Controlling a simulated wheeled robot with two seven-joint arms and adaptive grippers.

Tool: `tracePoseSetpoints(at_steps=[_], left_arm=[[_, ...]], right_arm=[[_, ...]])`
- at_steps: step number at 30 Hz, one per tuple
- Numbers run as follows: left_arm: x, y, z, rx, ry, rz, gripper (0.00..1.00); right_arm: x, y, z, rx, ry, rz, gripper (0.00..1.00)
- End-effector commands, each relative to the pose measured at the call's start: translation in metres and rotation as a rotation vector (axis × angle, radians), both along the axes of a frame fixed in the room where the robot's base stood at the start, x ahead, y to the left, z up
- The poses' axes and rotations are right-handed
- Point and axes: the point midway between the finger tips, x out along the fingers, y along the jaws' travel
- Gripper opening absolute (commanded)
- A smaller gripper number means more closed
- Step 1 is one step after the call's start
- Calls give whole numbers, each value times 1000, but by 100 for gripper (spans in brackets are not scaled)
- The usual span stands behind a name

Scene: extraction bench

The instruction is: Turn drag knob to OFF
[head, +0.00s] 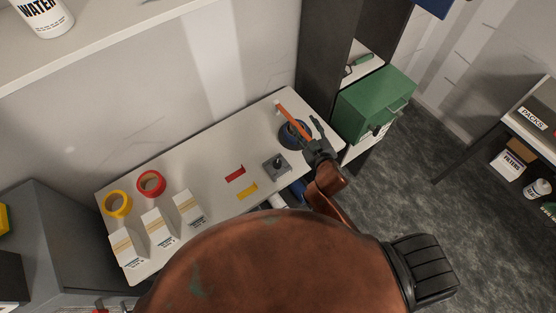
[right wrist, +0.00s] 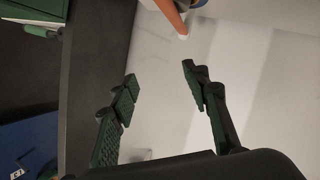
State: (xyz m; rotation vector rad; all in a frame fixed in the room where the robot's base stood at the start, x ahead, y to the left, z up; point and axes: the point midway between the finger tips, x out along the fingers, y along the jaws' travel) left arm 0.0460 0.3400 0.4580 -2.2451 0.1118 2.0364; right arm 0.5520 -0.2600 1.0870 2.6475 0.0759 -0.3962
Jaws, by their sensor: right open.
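A small grey box with a black knob (head: 277,164) on top stands on the white bench (head: 222,207). A dark blue round thing (head: 287,141) lies behind it, with an orange rod (head: 291,117) above it; I cannot tell which of these bears the drag knob, or its setting. My right gripper (head: 308,131) is over the bench's right end, beside the round thing. In the right wrist view the gripper (right wrist: 160,76) is open and empty, with the orange rod's pale tip (right wrist: 172,17) beyond its fingers. My left gripper is out of view.
Red tape (head: 151,184), yellow tape (head: 117,204) and white cartons (head: 158,228) stand on the bench's left. Red (head: 235,174) and yellow (head: 247,191) pieces lie mid-bench. A dark cabinet (head: 322,50) and green box (head: 374,103) stand at the right.

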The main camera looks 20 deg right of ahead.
Motion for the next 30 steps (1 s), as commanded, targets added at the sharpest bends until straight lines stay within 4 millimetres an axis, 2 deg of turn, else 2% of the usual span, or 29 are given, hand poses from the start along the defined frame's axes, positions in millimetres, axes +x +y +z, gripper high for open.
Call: tracePoseSetpoints(at_steps=[1,2,3,4,5,6,8,9,11,12,13,14,15,17,18,20,21,22,24,27,30], left_arm=[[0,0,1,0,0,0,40],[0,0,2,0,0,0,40],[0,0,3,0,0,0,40],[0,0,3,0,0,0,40],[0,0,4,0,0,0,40],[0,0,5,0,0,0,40],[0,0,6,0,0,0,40],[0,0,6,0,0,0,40],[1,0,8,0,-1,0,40],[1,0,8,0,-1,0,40],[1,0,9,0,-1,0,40],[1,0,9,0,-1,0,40],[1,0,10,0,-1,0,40],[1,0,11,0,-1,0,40],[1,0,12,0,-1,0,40],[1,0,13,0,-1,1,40],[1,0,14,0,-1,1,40],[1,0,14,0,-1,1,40],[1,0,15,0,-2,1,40],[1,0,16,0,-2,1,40],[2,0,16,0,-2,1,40]], right_arm=[[23,34,44,-46,-132,93,43],[32,57,70,-74,-214,156,43],[40,91,103,-113,-322,248,43],[41,118,127,-145,-401,325,43],[39,148,148,-180,-480,408,43],[32,187,172,-229,-577,525,43],[11,244,195,-312,-703,714,43],[-8,280,201,-371,-773,846,43],[-39,325,196,-471,-852,1052,43],[-60,349,184,-545,-884,1192,43],[-74,362,171,-606,-898,1300,43],[-88,372,155,-669,-901,1405,43],[-103,378,129,-759,-889,1546,43],[-118,373,86,-907,-830,1748,43],[-121,361,56,-1010,-763,1873,43],[-119,330,16,-1165,-628,2034,43],[-112,304,-6,-1264,-519,2119,43],[-105,283,-18,-1333,-432,2172,43],[-87,233,-38,-1474,-224,2258,43],[-64,172,-47,-1616,37,2309,43],[-50,136,-46,-1689,203,2318,43]])
